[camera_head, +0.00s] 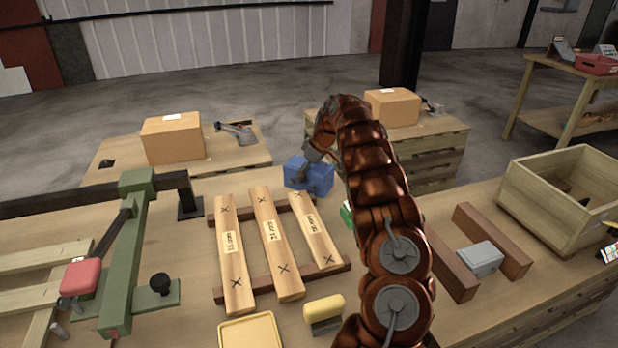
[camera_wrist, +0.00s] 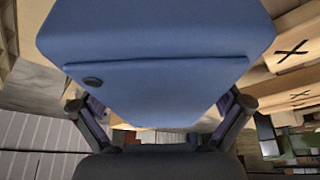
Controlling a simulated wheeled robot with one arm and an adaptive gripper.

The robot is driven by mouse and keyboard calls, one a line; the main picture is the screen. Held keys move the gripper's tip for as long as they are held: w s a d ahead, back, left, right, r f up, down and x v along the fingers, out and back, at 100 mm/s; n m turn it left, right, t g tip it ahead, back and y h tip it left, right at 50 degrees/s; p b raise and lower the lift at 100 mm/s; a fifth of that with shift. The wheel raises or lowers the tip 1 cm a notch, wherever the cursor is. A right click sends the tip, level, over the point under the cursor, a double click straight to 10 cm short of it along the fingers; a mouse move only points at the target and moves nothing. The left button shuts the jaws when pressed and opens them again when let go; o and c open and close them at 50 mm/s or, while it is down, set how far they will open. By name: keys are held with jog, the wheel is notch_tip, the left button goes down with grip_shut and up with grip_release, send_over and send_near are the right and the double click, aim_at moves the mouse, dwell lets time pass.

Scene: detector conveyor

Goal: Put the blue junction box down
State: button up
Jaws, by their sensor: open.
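The blue junction box (camera_head: 318,178) is at the back of the workbench, just behind the marked planks. It looks to be resting on the bench top, though my arm hides part of it. In the wrist view the blue box (camera_wrist: 150,65) fills the upper middle, with a dark round knob on its near face.
Three marked planks (camera_head: 275,255) lie on dark rails in front. A green clamp frame (camera_head: 130,250) stands left. A yellow-topped brush or block (camera_head: 323,309) and yellow tray (camera_head: 249,333) are near. At right are a grey box (camera_head: 480,260) between brown bars and a wooden crate (camera_head: 540,209).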

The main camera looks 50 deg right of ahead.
jog(key=shift+c, duration=0.2)
dwell(0.4)
jog(key=c, duration=1.5)
